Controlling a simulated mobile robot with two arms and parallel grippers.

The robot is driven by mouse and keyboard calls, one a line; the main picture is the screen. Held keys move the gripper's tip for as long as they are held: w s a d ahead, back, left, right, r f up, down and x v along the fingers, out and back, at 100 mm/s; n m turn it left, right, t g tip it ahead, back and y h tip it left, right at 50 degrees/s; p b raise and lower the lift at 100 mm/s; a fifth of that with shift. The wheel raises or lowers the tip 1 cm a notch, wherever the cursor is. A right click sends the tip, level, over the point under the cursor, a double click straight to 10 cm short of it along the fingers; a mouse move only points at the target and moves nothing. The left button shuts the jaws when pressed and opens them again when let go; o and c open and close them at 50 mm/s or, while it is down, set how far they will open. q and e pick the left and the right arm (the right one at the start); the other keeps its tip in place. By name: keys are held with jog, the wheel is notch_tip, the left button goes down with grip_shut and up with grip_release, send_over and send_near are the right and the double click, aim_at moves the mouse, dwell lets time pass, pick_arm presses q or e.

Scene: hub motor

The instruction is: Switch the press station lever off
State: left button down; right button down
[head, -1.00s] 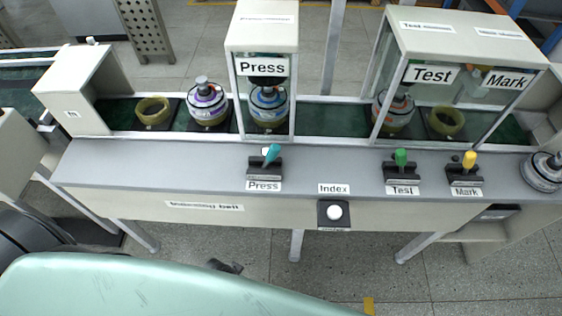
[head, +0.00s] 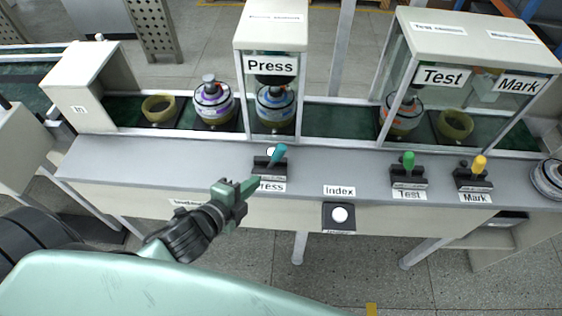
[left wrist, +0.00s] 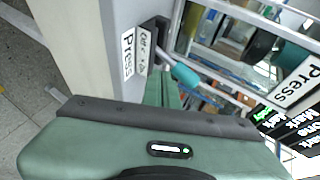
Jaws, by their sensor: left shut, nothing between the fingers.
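The press lever has a teal handle (head: 278,154) on a dark base (head: 265,166), behind the Press label on the grey bench top. Its handle leans to the right in the head view. The teal handle also shows in the left wrist view (left wrist: 185,74), just beyond the fingers. My left gripper (head: 254,184) is shut and empty, at the bench's front edge, just in front of the lever and partly over its label. In the head view a small gap seems to separate it from the handle; contact is not clear. My right gripper is not in view.
The Press station (head: 271,38) stands behind the lever with a motor (head: 275,105) inside. To the right are the Index button (head: 340,214), the green Test lever (head: 408,162) and the yellow Mark lever (head: 478,165). The bench top (head: 330,168) between them is clear.

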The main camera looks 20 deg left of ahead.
aim_at(275, 159)
pick_arm(q)
jog(key=d+m+h, duration=0.1)
jog(key=m, duration=0.2)
jog(key=d+r+m+h, duration=0.1)
jog(key=m+h, duration=0.1)
jog(key=s+d+m+h, duration=0.1)
jog(key=m+h, duration=0.1)
jog(key=m, duration=0.1)
jog(key=shift+d+r+m, duration=0.3)
jog(key=shift+d, duration=0.05)
jog(key=shift+w, duration=0.1)
jog(key=shift+t, duration=0.3)
jog(key=p+x, duration=0.2)
jog(key=x, duration=0.7)
jog(key=shift+w+r, duration=0.1)
jog(key=shift+w, duration=0.05)
jog(key=shift+w+a+r+p, duration=0.1)
jog(key=shift+w+a+p, duration=0.2)
jog(key=shift+a+p, duration=0.25)
jog(key=shift+w+a+r+p, duration=0.15)
jog(key=shift+w+a+p, duration=0.15)
jog(key=shift+a, duration=0.85)
jog(key=shift+w, duration=0.1)
